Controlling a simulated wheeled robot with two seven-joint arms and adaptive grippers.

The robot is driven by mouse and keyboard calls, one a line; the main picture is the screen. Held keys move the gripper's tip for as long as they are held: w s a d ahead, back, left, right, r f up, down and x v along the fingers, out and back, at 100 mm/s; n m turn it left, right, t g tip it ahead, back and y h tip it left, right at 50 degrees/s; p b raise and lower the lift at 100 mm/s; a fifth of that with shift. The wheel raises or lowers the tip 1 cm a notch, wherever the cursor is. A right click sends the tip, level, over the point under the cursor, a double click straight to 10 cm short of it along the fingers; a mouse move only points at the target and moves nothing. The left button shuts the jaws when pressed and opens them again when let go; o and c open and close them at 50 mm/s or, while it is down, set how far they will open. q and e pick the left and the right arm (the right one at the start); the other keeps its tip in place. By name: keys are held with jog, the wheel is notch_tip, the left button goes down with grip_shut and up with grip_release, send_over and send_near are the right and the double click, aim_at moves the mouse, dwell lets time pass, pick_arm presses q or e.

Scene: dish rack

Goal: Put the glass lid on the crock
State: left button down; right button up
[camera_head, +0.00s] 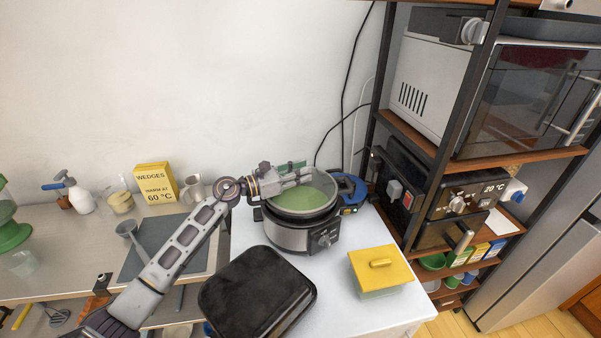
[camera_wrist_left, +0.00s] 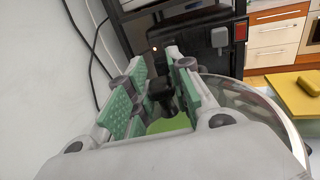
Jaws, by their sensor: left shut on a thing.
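The crock (camera_head: 287,238) is a round grey slow cooker with a dark rim and a front dial, standing on the white table. Green contents show through the clear glass lid (camera_head: 326,186), which is over the crock's mouth. I cannot tell whether the lid's rim touches the crock. My left gripper (camera_head: 299,172) reaches in from the left above the crock. In the left wrist view its green-padded fingers (camera_wrist_left: 160,88) are shut on the lid's black knob (camera_wrist_left: 161,92), and the glass (camera_wrist_left: 262,108) curves out to the right. My right gripper is out of view.
A black pan (camera_head: 257,293) lies in front of the crock, and a yellow-lidded container (camera_head: 381,268) stands front right. A blue object (camera_head: 350,190) is close behind the crock's right side. A rack with appliances (camera_head: 440,190) stands at right. Cables hang behind.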

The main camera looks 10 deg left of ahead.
pick_arm(q)
jog(key=c, duration=1.2)
grip_release()
jog(key=shift+f, duration=0.1)
jog(key=shift+f, duration=0.1)
jog(key=shift+s, duration=0.1)
jog(key=shift+v, duration=5.95)
